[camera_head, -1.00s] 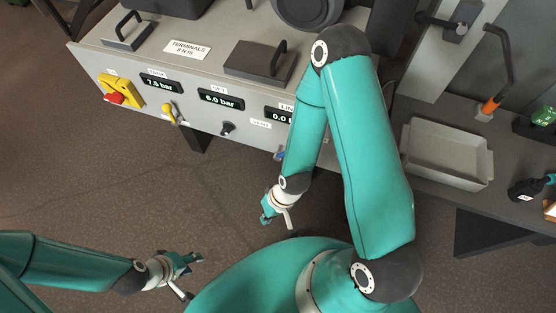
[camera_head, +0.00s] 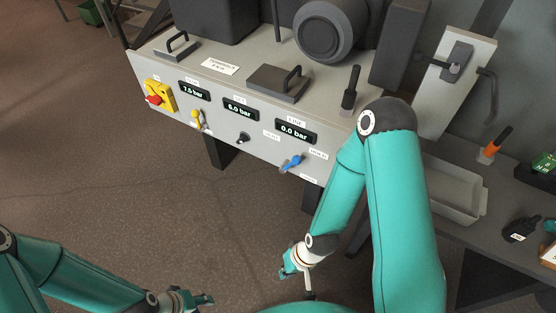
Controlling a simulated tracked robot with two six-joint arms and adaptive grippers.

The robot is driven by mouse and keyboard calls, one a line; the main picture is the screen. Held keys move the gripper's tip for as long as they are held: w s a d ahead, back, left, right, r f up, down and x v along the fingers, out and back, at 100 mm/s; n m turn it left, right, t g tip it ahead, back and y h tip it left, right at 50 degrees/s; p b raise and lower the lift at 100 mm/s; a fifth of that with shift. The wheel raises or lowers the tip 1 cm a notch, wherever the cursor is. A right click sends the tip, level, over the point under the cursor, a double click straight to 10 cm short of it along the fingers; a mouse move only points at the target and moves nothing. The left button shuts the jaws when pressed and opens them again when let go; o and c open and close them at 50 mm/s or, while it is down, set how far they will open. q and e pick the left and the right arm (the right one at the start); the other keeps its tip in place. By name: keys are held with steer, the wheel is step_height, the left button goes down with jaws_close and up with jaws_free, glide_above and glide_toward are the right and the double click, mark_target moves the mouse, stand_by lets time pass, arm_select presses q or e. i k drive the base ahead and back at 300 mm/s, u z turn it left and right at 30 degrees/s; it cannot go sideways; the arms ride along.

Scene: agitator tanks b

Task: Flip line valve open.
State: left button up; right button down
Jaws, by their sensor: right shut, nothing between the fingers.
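The line valve has a blue lever (camera_head: 291,163) on the front panel, below the line display (camera_head: 295,131), which reads 0.0 bar. The lever lies aslant, its right end higher. Small labels sit to its upper right and below it, too small to read surely. My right gripper (camera_head: 284,272) is shut and empty, below the panel and well apart from the lever. My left gripper (camera_head: 207,300) is low in the picture, near the bottom edge, far from the valve; its finger gap is unclear.
A yellow and red switch (camera_head: 158,97), a yellow lever (camera_head: 197,119) and a black knob (camera_head: 243,138) share the panel. Other displays read 7.5 and 6.0 bar. A grey tray (camera_head: 455,190) stands at the right. Floor is clear left of the panel's legs.

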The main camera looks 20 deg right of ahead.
mark_target(297, 160)
steer(key=z, duration=0.15)
steer(key=i, duration=0.95)
steer(key=u, duration=0.1)
